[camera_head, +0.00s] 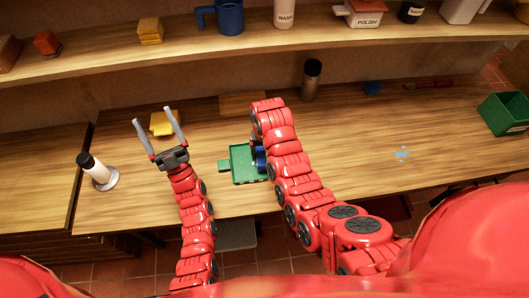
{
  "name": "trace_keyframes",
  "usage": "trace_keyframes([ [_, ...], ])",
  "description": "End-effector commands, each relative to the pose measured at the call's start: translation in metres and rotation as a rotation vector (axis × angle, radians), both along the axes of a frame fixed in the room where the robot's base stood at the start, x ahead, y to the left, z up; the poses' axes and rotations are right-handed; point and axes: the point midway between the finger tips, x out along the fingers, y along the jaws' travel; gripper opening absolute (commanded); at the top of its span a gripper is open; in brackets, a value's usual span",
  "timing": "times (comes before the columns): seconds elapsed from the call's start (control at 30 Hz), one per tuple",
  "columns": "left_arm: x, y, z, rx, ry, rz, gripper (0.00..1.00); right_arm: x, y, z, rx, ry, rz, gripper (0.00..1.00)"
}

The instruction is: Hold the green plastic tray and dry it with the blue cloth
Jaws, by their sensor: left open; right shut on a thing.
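The green plastic tray (242,163) lies on the wooden table, with a short tab on its left side. The blue cloth (260,160) is bunched at the tray's right edge, partly hidden by my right arm. My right gripper (257,146) is mostly hidden under its own arm; it is shut on the cloth at the tray. I cannot tell how firmly the cloth touches the tray. My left gripper (158,133) is open and empty, raised left of the tray, with its fingers pointing away from me.
A yellow item (163,124) lies behind my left gripper. A white cylinder (97,169) stands on a round base at left. A dark cylinder (311,80) stands at the back. The shelf (190,52) overhangs behind.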

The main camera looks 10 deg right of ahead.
Motion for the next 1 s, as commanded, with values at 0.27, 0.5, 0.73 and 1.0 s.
trace_keyframes([
  [0.27, 0.147, -0.017, -0.042, -0.114, 0.358, -0.021, 0.9, 0.0, 0.0, 0.0, 0.0, 0.0, 0.0, 0.37],
  [0.5, 0.251, -0.093, -0.061, -0.084, 0.678, -0.179, 0.9, 0.0, 0.0, 0.0, 0.0, 0.0, 0.0, 0.37],
  [0.73, 0.297, -0.204, -0.071, 0.139, 0.993, -0.407, 0.9, 0.0, 0.0, 0.0, 0.0, 0.0, 0.0, 0.37],
  [1.0, 0.256, -0.292, -0.109, 0.617, 1.341, -0.626, 0.9, 0.0, 0.0, 0.0, 0.0, 0.0, 0.0, 0.37],
])
